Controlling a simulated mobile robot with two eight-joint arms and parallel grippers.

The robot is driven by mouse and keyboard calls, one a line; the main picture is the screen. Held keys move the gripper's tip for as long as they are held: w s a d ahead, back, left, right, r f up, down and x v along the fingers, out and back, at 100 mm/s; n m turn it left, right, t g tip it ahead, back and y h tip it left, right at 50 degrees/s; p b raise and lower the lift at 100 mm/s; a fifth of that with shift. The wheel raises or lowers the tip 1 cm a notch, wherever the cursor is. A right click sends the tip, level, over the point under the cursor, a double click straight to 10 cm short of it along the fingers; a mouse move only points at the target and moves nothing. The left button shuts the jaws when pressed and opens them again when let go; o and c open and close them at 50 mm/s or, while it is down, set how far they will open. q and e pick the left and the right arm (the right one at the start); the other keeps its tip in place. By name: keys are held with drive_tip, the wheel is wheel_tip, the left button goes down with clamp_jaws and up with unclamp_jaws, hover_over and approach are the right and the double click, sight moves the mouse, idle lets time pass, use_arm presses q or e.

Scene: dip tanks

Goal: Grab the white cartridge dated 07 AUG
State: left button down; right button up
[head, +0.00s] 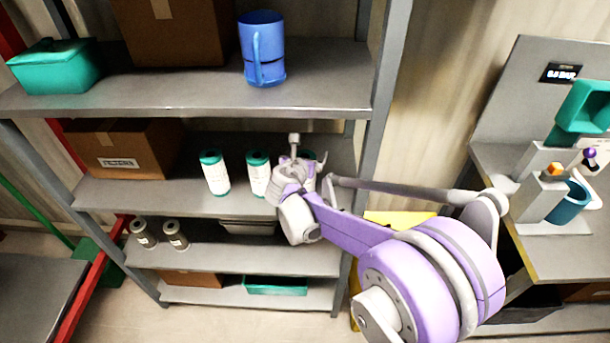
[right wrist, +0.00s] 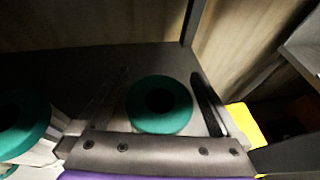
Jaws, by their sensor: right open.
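White cartridges with teal ends stand on the second shelf in the head view: one at left (head: 214,173), one in the middle (head: 257,174), and a third at right, mostly hidden behind my right gripper (head: 308,156). Their date labels are too small to read. In the right wrist view, the teal ring-shaped top of a cartridge (right wrist: 160,104) lies between the two fingers of my open right gripper (right wrist: 160,74), with a gap on each side. Another cartridge (right wrist: 22,130) is at the left edge, outside the fingers. My left gripper is not in view.
The upper shelf (head: 185,98) passes above the cartridges and holds a blue mug (head: 262,50) and a teal box (head: 55,66). A cardboard box (head: 122,150) stands left of the cartridges. A shelf post (head: 384,90) rises at right. A workbench (head: 550,245) is further right.

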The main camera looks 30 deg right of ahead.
clamp_jaws()
idle(0.3)
idle(0.3)
